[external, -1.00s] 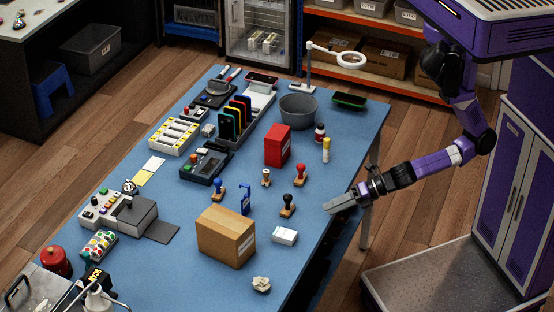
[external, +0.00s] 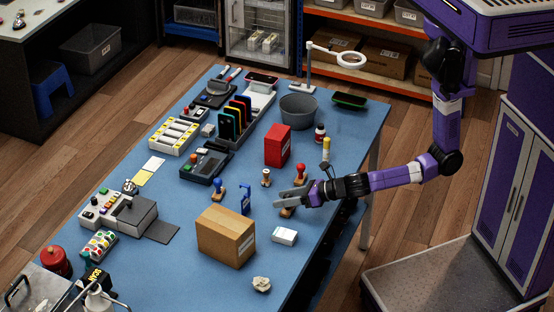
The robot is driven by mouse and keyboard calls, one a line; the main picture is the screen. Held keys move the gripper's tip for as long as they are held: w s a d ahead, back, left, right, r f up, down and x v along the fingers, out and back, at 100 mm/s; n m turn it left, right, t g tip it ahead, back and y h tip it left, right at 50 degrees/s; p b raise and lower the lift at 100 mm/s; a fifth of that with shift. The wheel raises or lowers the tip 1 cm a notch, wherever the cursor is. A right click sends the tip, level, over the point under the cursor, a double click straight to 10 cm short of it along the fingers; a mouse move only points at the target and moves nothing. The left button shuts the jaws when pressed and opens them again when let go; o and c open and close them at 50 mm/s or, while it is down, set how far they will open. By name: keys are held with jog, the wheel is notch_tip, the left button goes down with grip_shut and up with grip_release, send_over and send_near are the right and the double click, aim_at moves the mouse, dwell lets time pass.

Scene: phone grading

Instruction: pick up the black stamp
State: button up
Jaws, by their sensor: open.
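The black stamp is mostly hidden by my gripper in the external view; a bit of its brown base (external: 286,213) shows just below the fingers. My gripper (external: 285,199) is open, low over the table (external: 335,222), with its fingers at the stamp and pointing left. I cannot tell whether the fingers are on both sides of the stamp or touch it. A red stamp (external: 300,171) stands just behind the gripper.
A blue stand (external: 245,201), a cardboard box (external: 226,237) and a small white box (external: 284,236) are nearby. A yellow-capped bottle (external: 326,150) stands behind.

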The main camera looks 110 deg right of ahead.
jog(key=shift+x, duration=1.1)
grip_shut()
jog(key=shift+r, duration=0.15)
